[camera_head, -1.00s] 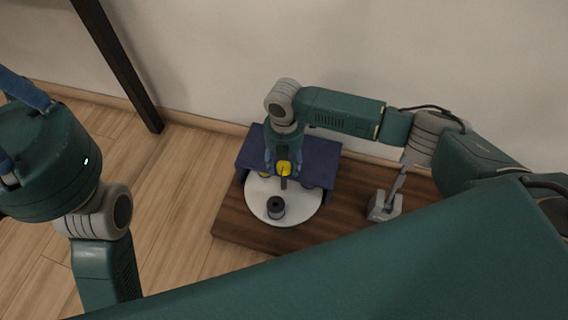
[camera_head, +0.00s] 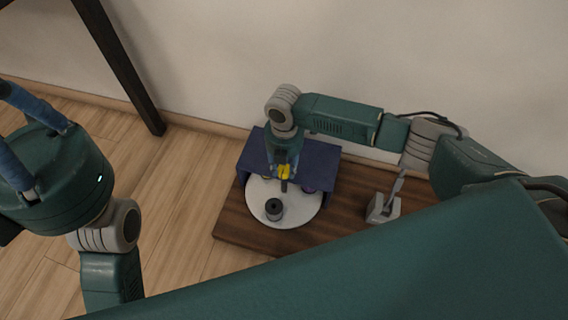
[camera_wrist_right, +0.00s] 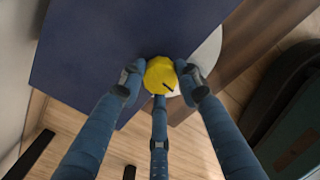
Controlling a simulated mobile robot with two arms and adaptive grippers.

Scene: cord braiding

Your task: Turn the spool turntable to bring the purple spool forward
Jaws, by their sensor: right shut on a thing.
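The white round turntable (camera_head: 290,215) sits on a brown wooden board, its back part under a dark blue cover (camera_head: 325,163). A dark grey spool (camera_head: 274,208) stands upright at its front. A small purple spool (camera_head: 308,189) shows partly under the cover's right front edge. My right gripper (camera_head: 284,170) is shut on a yellow knob (camera_head: 285,174) above the turntable; in the right wrist view its blue fingers close around the knob (camera_wrist_right: 160,75). My left gripper (camera_head: 10,115) is at the left edge, far from the turntable, with its fingertips cut off.
The wooden board (camera_head: 235,225) lies on the floor by the wall. A grey block with an upright lever (camera_head: 384,206) stands on its right part. My own arm covers the lower right.

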